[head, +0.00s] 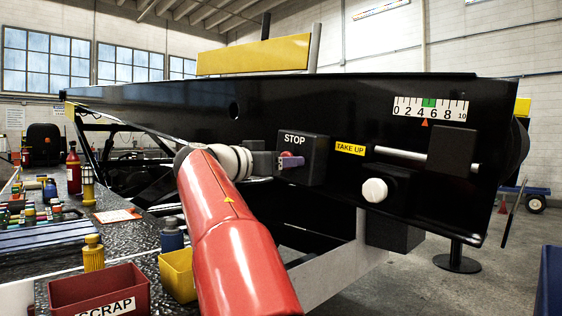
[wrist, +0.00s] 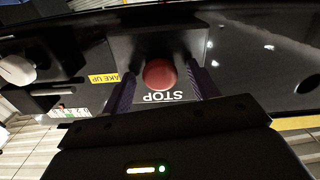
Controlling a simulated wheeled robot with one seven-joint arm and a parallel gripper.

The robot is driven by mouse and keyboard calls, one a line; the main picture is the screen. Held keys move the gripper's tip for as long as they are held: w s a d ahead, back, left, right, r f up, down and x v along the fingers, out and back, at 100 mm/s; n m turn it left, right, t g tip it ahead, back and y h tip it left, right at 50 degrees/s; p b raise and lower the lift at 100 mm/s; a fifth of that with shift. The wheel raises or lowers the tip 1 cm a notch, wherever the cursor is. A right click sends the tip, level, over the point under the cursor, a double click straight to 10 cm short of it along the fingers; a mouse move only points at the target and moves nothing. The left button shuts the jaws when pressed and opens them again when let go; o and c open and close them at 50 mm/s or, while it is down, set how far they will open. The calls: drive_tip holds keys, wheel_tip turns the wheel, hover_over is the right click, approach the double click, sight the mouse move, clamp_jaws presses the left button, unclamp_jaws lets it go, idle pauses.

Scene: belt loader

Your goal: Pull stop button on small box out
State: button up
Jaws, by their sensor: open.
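The small black box (head: 315,150) marked STOP is fixed on the side of the black belt loader frame. Its red stop button (wrist: 160,73) faces the wrist camera and shows upside-down STOP lettering beside it. In the head view only a bit of the red button (head: 286,156) shows, the rest hidden by my gripper. My gripper (wrist: 160,85) is open, one purple finger on each side of the button, with visible gaps in the wrist view. In the head view my gripper (head: 291,162) is right at the box front. Whether the fingers touch the button's sides cannot be told.
A yellow TAKE UP label (head: 350,148), a white knob (head: 375,190) and a metal rod (head: 427,158) are right of the box. A bench with a red SCRAP bin (head: 98,290) and yellow bin (head: 178,274) stands at left.

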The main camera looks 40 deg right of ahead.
clamp_jaws()
drive_tip(key=shift+a+b, duration=0.65)
drive_tip(key=shift+a, duration=0.2)
unclamp_jaws()
drive_tip(key=shift+a, duration=0.1)
drive_tip(key=shift+a, duration=0.1)
drive_tip(key=a, duration=0.7)
drive_tip(key=shift+s+a+b, duration=0.3)
drive_tip(key=shift+s+b, duration=0.05)
drive_tip(key=shift+b, duration=0.1)
